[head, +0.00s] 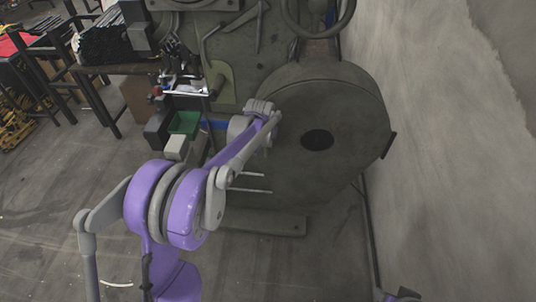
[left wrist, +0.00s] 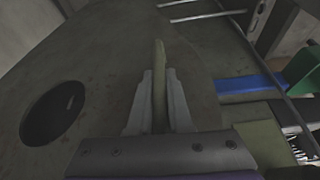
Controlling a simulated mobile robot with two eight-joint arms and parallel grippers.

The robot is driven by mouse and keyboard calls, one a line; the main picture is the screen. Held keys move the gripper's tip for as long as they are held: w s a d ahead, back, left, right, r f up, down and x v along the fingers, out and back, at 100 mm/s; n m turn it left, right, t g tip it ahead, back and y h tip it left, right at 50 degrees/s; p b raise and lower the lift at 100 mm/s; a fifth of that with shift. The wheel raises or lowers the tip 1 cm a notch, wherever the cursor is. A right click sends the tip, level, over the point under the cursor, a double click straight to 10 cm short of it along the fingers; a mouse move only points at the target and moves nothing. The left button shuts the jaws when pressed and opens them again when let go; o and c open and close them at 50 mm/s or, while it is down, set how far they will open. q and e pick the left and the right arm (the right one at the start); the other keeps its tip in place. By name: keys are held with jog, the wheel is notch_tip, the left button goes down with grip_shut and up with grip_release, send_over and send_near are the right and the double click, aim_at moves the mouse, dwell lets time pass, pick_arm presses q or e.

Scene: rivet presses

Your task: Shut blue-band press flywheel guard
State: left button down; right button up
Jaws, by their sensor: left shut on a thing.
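The flywheel guard (head: 345,105) is a large rounded grey-green cover with a dark round hole, standing at the right side of the press. It fills much of the left wrist view (left wrist: 95,65). A blue band (head: 215,125) shows on the press left of the guard, and in the left wrist view (left wrist: 248,84). My left gripper (head: 272,112) is at the guard's upper left side. In the left wrist view its fingers (left wrist: 157,95) are shut on a thin upright olive bar, the guard's handle (left wrist: 159,65). How far the guard stands from shut is unclear.
A pale wall (head: 440,120) rises close on the right. A green bin (head: 184,123) and grey boxes sit left of the press. A black-framed table (head: 110,70) stands at the upper left. A small part of my right arm shows at the bottom right.

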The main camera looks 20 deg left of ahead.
pick_arm(q)
jog(key=shift+w+a+r, duration=0.1)
jog(key=shift+w+a, duration=0.05)
jog(key=shift+w, duration=0.25)
jog(key=shift+w, duration=0.1)
jog(key=c, duration=0.8)
grip_release()
jog(key=shift+w, duration=0.1)
jog(key=shift+c, duration=0.2)
jog(key=v, duration=1)
jog(key=shift+s+r, duration=0.25)
jog(key=shift+r, duration=0.05)
